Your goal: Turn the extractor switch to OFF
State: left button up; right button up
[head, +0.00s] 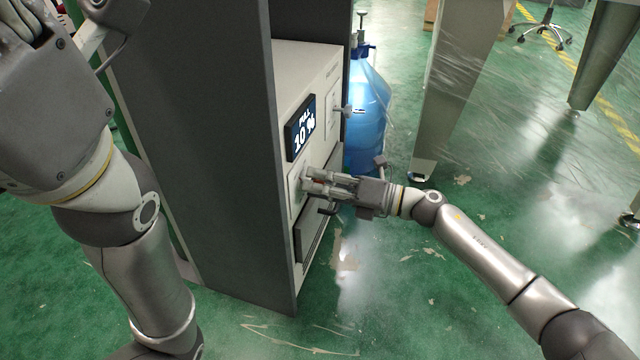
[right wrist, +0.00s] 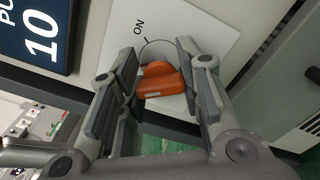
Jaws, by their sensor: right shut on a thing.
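The extractor switch is an orange knob (right wrist: 163,80) on a pale plate (right wrist: 205,30). In the right wrist view, the word ON and a short tick are printed above and left of it. The knob's bar lies roughly crosswise between my fingers. In the head view, my right gripper (head: 308,184) reaches the cabinet front and mostly hides the knob. No OFF mark is visible. My left gripper (head: 45,60) is at the upper left, with its fingertips cut off by the frame.
The white machine (head: 305,62) sits in a dark cabinet (head: 215,150). Its display (head: 301,128) reads PULL 10 %. A small metal lever (head: 343,110) sticks out of its front. A blue water bottle (head: 367,110) stands behind it.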

jog(key=shift+f, duration=0.15)
jog(key=o, duration=1)
jog(key=shift+c, duration=0.2)
jog(key=shift+o, duration=0.4)
jog(key=v, duration=1.2)
